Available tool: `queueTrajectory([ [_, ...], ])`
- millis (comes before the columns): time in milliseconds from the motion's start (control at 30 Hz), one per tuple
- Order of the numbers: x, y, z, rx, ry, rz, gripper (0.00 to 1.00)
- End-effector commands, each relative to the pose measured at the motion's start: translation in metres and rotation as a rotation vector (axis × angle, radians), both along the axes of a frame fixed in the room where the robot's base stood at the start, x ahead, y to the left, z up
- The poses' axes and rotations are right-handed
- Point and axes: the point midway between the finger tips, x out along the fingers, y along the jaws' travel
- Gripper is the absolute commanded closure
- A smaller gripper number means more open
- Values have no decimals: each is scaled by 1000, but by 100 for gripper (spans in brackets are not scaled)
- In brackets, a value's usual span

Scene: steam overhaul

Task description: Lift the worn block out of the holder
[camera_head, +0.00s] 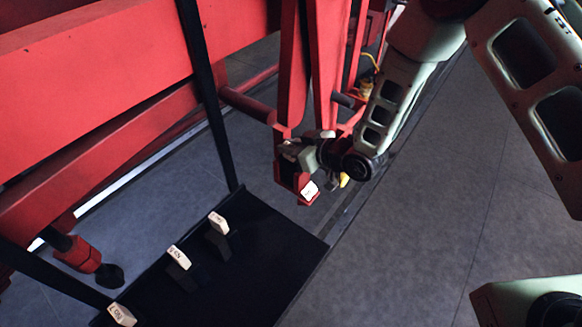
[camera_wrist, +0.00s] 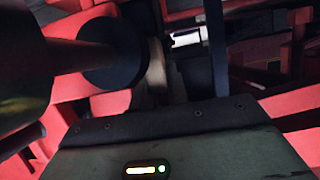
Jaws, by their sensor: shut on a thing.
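The red holder (camera_head: 294,184) hangs at the lower end of the red beams, with a pale tag (camera_head: 309,190) on its front. My gripper (camera_head: 296,156) is at the top of this holder, its pale fingers close together on the dark worn block, which is mostly hidden by the fingers and the holder. I cannot tell how far the block sits inside the holder. In the wrist view, my gripper's dark body fills the bottom and a dark round disc (camera_wrist: 112,54) stands beside the fingers.
A black tray (camera_head: 265,245) at the lower middle bears dark blocks with pale labelled tops, one of them here (camera_head: 218,222). Large red beams (camera_head: 100,60) fill the left, and a dark upright bar (camera_head: 208,95) crosses them.

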Motion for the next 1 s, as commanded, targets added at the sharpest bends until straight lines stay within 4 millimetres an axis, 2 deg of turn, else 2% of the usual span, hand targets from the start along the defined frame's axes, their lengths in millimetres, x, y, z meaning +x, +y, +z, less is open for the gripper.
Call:
queueTrajectory([
  [667,1,1,4,3,-4,0,100],
  [867,1,1,16,3,-5,0,100],
  [1000,1,1,30,4,-7,0,100],
])
